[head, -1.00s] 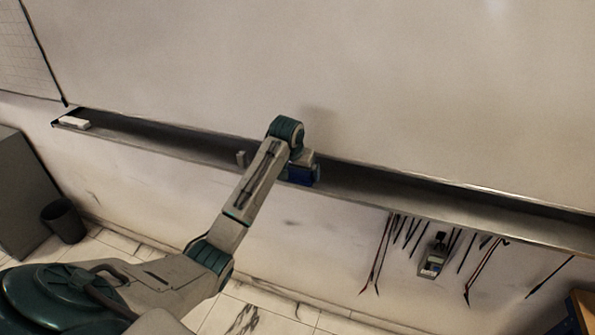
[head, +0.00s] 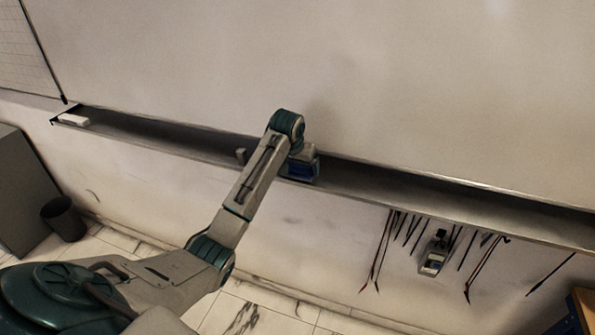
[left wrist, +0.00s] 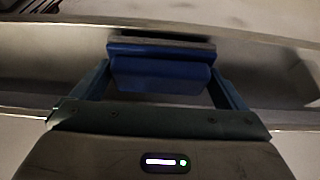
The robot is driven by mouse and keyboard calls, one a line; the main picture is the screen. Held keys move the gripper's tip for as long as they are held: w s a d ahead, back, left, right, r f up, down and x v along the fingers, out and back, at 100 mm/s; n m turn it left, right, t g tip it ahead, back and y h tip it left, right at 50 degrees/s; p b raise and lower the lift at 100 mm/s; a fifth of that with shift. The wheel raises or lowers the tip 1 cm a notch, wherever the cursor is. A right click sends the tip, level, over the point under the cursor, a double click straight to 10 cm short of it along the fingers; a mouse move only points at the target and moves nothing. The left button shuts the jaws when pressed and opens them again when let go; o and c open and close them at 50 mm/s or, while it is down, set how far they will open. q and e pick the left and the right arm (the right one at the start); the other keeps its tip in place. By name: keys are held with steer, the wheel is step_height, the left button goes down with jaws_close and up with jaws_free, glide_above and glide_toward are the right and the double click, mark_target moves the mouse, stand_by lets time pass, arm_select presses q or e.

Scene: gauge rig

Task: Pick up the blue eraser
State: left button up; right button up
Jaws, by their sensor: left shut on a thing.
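The blue eraser (head: 301,170) is at the tray ledge (head: 400,193) below the whiteboard, partly hidden behind my left arm in the head view. In the left wrist view the eraser (left wrist: 160,72) is blue with a dark grey strip along its upper edge. My left gripper (left wrist: 162,88) is shut on it, with one finger at each end. The gripper (head: 303,163) also shows in the head view at the end of the arm. I cannot tell whether the eraser touches the ledge. My right gripper is not in view.
A pale block (head: 73,120) lies at the ledge's left end, and a small grey piece (head: 241,155) is beside my forearm. Several leads and a handheld meter (head: 433,262) hang below the ledge at right. A dark bin (head: 64,218) stands on the floor at left.

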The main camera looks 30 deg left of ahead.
mark_target(296, 175)
arm_select(q)
steer(key=shift+s+d+r+b, duration=0.1)
steer(key=shift+r+b, duration=0.8)
steer(key=shift+r, duration=0.05)
steer(key=s+d+r+p, duration=0.1)
steer(key=s+d, duration=0.3)
steer(key=s, duration=0.3)
steer(key=s+d+p, duration=0.1)
steer(key=s+d, duration=0.3)
steer(key=s, duration=0.2)
steer(key=shift+s+r+p, duration=0.3)
steer(key=shift+s+r, duration=0.05)
steer(key=shift+r, duration=0.05)
steer(key=shift+a, duration=0.1)
